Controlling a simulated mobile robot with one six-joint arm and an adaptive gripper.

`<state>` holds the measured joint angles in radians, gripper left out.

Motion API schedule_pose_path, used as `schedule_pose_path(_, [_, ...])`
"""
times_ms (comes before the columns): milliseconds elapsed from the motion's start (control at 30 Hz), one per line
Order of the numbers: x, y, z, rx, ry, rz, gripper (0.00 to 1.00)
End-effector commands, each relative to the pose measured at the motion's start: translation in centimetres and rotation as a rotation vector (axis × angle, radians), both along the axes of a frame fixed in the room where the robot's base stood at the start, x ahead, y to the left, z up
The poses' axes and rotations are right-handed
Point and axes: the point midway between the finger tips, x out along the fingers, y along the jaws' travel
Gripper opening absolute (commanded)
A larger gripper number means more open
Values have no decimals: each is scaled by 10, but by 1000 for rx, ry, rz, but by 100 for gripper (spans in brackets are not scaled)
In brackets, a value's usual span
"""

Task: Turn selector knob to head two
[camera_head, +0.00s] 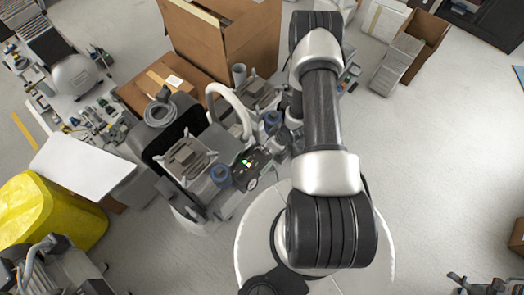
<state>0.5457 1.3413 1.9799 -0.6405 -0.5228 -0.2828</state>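A dental compressor unit stands left of my arm, with two ribbed grey compressor heads (186,160) (259,92) and blue-topped parts beside them. A dark control box (250,167) with small green lights sits at its right front. A small round part (252,184) shows on the box's lower face; I cannot tell whether it is the selector knob or a gauge. The knob's setting is not readable. My gripper (277,147) is beside the box's right side, partly hidden by my arm. Its fingers are too small and dark to tell open from shut, or whether they touch anything.
Cardboard boxes (235,40) stand behind the unit. A bench with small parts (92,108) and a white board (82,165) are at left, above a yellow bin (50,212). More boxes (427,40) stand at upper right. The grey floor (450,160) at right is largely clear.

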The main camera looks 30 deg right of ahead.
Motion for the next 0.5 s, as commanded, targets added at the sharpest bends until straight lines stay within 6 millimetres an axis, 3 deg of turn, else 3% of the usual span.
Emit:
schedule_pose_path(33, [3,2,-15,1,1,2,31])
schedule_pose_path(200, [17,7,-48,0,-1,1,31])
schedule_pose_path(500, [32,12,-83,0,0,0,31])
